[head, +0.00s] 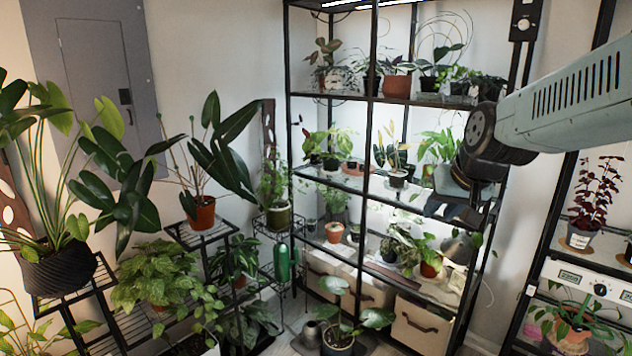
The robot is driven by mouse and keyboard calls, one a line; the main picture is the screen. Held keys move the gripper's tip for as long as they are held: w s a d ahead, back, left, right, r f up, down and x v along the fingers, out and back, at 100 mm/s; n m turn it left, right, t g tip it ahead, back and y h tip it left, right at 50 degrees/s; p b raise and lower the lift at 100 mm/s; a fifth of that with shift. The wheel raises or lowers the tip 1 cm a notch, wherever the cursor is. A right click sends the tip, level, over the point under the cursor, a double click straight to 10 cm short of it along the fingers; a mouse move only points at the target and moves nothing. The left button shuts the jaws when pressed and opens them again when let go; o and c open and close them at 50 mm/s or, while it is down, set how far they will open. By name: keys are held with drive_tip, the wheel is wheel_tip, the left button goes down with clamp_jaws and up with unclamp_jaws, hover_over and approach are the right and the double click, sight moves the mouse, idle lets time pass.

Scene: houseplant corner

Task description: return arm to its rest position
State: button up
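Part of my arm (570,95) reaches in from the right edge in the head view. It is a pale grey-green link with dark slots, ending in a black round joint (484,150) in front of the right side of the tall lit shelf. Nothing held can be seen.
A black-framed shelf unit (370,100) with several potted plants stands behind the arm. Another rack (545,235) with plants is at the right. Plant stands (205,236) fill the left. A potted plant (338,335) stands on the floor in front of beige bins (424,325).

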drive_tip(key=s+a+n+g+h, duration=0.1)
drive_tip(key=s, duration=1.3)
drive_tip(key=shift+r, duration=0.45)
drive_tip(key=shift+s+d, duration=0.1)
